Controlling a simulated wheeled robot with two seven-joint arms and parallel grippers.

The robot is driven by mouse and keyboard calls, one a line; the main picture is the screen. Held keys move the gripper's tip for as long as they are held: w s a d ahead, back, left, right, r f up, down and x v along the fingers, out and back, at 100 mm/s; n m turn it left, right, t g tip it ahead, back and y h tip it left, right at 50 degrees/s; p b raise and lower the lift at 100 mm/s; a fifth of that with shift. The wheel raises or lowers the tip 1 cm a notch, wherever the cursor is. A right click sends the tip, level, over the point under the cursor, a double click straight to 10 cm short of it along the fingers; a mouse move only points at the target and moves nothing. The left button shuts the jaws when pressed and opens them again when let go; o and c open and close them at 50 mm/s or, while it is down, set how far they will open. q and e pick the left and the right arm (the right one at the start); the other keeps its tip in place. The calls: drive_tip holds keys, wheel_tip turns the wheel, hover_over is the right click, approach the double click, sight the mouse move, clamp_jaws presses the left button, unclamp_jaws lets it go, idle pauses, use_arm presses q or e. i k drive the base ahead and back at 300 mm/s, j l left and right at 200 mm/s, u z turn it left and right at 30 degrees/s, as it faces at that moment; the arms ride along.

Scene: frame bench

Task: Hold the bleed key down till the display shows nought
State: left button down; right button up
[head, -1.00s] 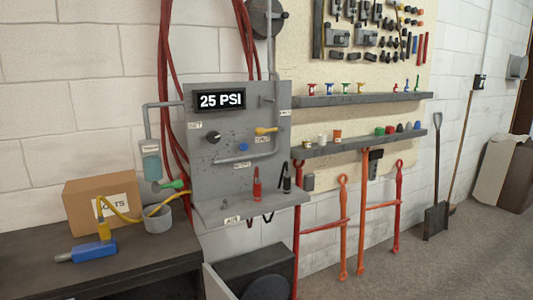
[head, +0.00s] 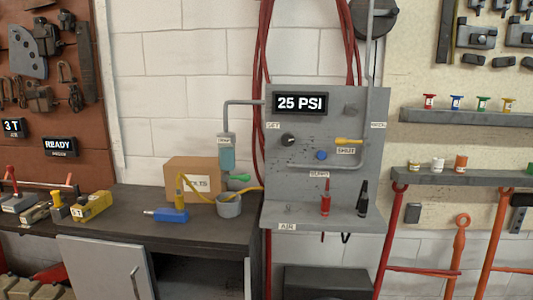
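The display (head: 300,103) on the grey air panel (head: 375,120) reads 25 PSI. A round blue button (head: 321,155) sits on the panel below the display. A small label is under it, too blurred to read surely; it may mark the bleed key. A black knob (head: 288,140) is to the button's left, and a yellow lever (head: 348,141) labelled SHUT is to its upper right. Neither of my grippers is in view, and nothing covers the button.
The panel's lower shelf (head: 290,218) holds a red-tipped and a black nozzle. A dark bench (head: 225,232) at left carries a cardboard box (head: 193,172), a blue tool (head: 172,215) and a grey cup (head: 229,207). Red hoses (head: 263,60) hang behind the panel.

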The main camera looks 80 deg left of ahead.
sight(321, 154)
drive_tip(key=i+j+u, duration=0.2)
drive_tip(key=i+u, duration=0.3)
drive_tip(key=i+j+u, duration=0.1)
drive_tip(key=i+u, duration=0.2)
drive_tip(key=u, duration=0.2)
drive_tip(key=i+l+u, duration=0.1)
drive_tip(key=i+u, duration=0.4)
drive_tip(key=i+l+u, duration=0.25)
drive_tip(key=u, duration=0.25)
drive_tip(key=i, duration=0.05)
